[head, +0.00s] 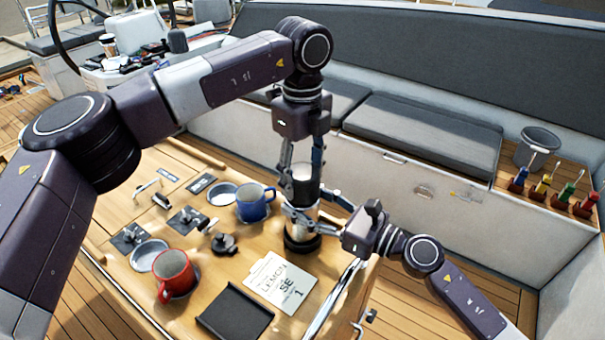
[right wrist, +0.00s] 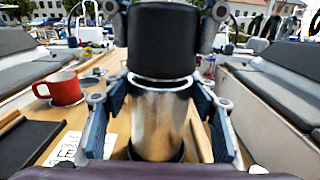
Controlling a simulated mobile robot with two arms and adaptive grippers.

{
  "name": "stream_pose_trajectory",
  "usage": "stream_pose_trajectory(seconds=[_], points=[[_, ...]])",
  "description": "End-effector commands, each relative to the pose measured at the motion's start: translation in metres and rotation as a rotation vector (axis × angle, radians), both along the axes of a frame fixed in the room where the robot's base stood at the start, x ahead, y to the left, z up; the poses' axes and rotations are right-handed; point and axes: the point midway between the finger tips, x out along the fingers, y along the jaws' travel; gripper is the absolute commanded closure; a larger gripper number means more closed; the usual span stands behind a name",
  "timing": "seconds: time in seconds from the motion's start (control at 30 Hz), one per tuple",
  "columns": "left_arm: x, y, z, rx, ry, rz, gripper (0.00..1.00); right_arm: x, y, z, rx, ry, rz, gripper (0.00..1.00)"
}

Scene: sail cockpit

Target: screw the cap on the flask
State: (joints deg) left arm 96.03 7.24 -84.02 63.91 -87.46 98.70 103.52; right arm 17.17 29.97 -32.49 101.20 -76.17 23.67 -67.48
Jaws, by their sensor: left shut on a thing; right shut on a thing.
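The flask (head: 303,222) is a silver metal cylinder standing upright near the table's far right corner, in a dark ring-like base (head: 302,244). It also shows in the right wrist view (right wrist: 158,125). The black cap (right wrist: 163,42) is upright and in line over the flask's mouth, with a pale rim between them; I cannot tell how far it is threaded. My left gripper (head: 303,178) points down from above and is shut on the cap (head: 305,190). My right gripper (head: 305,212) comes from the right and is shut around the flask body.
A grey bench (head: 420,135) runs behind; a grey bucket (head: 537,148) and coloured-handled tools stand at right.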

Motion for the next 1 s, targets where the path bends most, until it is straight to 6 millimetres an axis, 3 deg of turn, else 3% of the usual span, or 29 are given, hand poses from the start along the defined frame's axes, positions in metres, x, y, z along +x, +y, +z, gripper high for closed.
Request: stream_pose_trajectory(seconds=[1.0], points=[[0.0008,0.0001,0.0002,-0.004,0.001,-1.656,0.72,0.0001,-0.0002,0.0001,0.000,0.000,0.000,1.00]])
